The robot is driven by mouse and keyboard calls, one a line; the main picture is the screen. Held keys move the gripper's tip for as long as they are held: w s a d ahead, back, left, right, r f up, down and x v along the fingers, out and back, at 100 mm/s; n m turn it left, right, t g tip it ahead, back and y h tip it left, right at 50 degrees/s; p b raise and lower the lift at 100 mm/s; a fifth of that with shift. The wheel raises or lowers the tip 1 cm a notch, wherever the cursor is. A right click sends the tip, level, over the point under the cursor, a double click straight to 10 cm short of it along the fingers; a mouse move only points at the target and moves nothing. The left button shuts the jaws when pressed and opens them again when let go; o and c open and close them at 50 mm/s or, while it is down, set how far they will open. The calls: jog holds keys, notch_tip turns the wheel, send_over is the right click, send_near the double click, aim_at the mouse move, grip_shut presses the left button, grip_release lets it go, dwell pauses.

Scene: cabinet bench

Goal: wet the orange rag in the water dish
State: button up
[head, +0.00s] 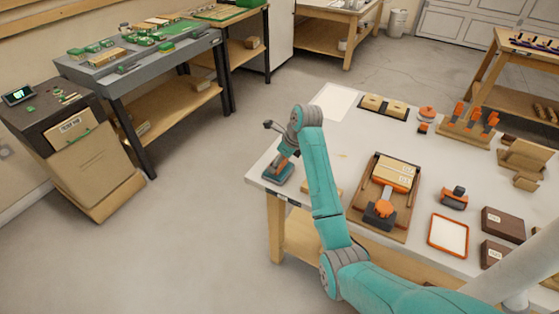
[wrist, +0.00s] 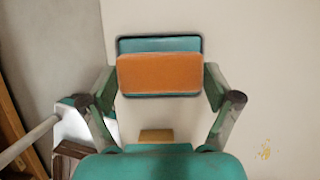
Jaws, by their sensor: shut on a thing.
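The orange rag (wrist: 158,74) is a flat rectangular piece held between the two fingers of my gripper (wrist: 161,88) in the wrist view. The teal water dish (wrist: 160,44) has a dark rim and lies under the rag, which covers most of it. I cannot tell whether the rag touches the dish. In the head view my gripper (head: 283,162) is over the dish (head: 272,178) at the left corner of the white table. A little of the orange rag (head: 283,170) shows there.
A small tan block (wrist: 156,136) lies close to the dish. A wooden tray (head: 397,232) with an orange and dark tool stands to the right. An orange-rimmed white tray (head: 448,236) and brown boxes (head: 503,223) stand farther right. The table's left edge is close to the dish.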

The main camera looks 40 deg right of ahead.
jog(key=shift+f, duration=0.65)
dwell(1.6)
jog(key=shift+r, duration=3.55)
